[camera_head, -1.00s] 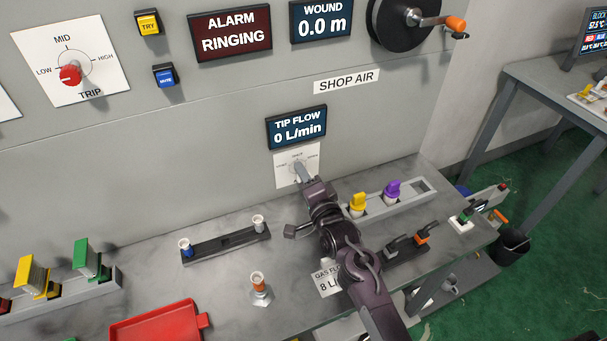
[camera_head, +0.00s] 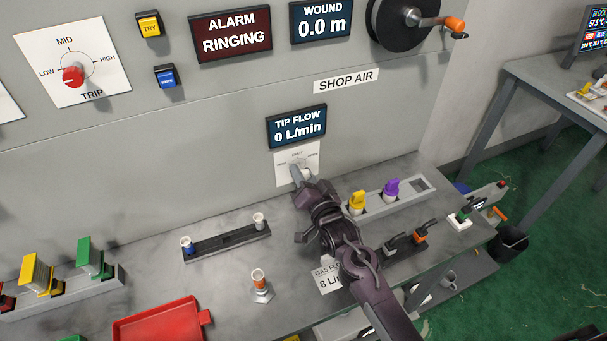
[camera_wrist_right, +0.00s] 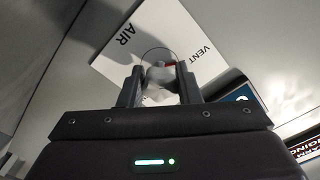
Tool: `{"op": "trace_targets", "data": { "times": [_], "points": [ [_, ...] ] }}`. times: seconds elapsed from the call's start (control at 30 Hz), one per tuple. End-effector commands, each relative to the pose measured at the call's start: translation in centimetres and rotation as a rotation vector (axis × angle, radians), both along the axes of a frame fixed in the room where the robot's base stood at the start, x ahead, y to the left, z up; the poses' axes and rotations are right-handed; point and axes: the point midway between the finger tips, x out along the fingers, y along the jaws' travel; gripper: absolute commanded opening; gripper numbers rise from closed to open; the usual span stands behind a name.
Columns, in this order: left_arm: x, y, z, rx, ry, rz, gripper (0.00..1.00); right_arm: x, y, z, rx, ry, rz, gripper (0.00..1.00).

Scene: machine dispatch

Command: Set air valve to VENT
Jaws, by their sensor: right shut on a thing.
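The air valve is a white dial plate (camera_head: 284,178) on the grey wall, below the TIP FLOW display. It has a pale grey handle (camera_head: 296,172). My right gripper (camera_head: 301,183) is at the valve and is shut on the handle, which leans up and left of the fingers. In the right wrist view the handle (camera_wrist_right: 160,74) sits between the two dark fingers, and the plate (camera_wrist_right: 115,62) behind shows the words AIR and VENT. The dial's small print is too small to read in the head view, and the fingers hide part of the plate. My left gripper is not in view.
The TIP FLOW display (camera_head: 296,127) reads 0 L/min. The alarm display (camera_head: 230,32) reads ALARM RINGING. Below my right arm, a rack (camera_head: 417,187) with yellow and purple pieces stands to the right, and a black holder (camera_head: 228,243) lies to the left on the bench.

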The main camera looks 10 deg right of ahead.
Motion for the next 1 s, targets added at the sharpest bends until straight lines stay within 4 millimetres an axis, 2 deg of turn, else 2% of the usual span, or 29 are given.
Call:
{"op": "trace_targets", "data": {
  "times": [0.5,0.53,0.67,1.0],
  "points": [
    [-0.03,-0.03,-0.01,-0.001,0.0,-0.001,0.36,-0.09,0.06,-0.34,-0.018,0.004,0.002,0.08],
    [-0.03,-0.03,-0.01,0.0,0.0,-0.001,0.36,-0.09,0.06,-0.34,-0.018,0.004,0.002,0.34],
    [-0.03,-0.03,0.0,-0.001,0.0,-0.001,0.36,-0.06,0.04,-0.24,-0.018,0.002,0.002,0.51],
    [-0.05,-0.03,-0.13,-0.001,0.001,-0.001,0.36,-0.34,-0.06,-0.2,-0.016,-0.001,0.0,0.52]
  ]
}}
